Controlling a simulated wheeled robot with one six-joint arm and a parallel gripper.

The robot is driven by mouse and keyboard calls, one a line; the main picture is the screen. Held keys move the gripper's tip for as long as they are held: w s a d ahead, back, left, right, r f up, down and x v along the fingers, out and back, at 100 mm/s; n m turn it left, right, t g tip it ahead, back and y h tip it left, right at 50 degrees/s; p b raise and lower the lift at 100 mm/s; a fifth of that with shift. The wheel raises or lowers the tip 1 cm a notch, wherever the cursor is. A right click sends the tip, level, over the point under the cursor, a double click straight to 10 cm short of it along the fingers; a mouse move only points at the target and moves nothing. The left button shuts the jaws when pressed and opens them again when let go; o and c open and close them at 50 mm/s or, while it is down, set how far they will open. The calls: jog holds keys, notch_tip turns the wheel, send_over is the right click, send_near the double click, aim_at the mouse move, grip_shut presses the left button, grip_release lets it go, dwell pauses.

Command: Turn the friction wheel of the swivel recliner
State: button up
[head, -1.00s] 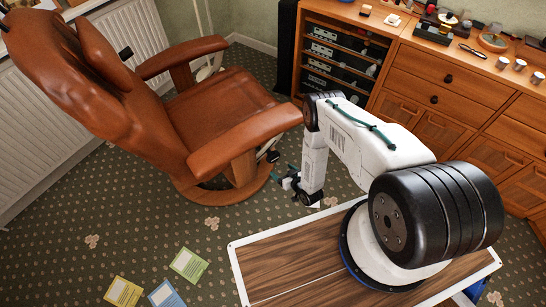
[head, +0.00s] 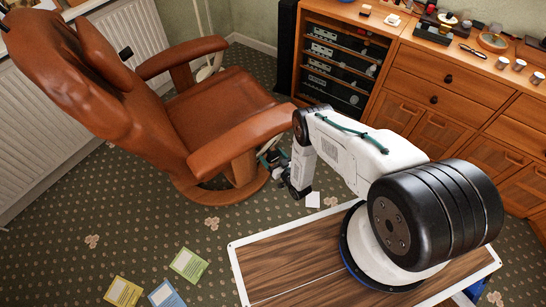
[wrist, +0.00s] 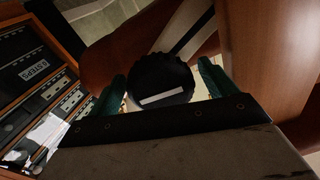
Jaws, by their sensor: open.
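The brown leather swivel recliner (head: 215,110) stands at the left in the head view, on a round wooden base. Its friction wheel (wrist: 160,78) is a black ribbed knob with a white mark, in the middle of the wrist view. My gripper (head: 271,160) is beside the chair's near side, below the front of the armrest. Its green fingertips are open, one on each side of the wheel in the wrist view. A gap shows at the right finger; whether the left one touches the wheel I cannot tell. The wheel cannot be made out in the head view.
A wooden cabinet (head: 440,85) with stacked audio gear (head: 335,65) stands behind my arm. The armrest (head: 240,140) hangs close above my gripper.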

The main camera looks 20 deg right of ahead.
jog(key=c, duration=1)
jog(key=shift+o, duration=0.2)
jog(key=shift+n, duration=0.4)
jog(key=n, duration=0.4)
jog(key=shift+n, duration=0.4)
jog(key=n, duration=0.5)
jog(key=shift+d, duration=0.1)
jog(key=n, duration=1)
jog(key=shift+n, duration=0.7)
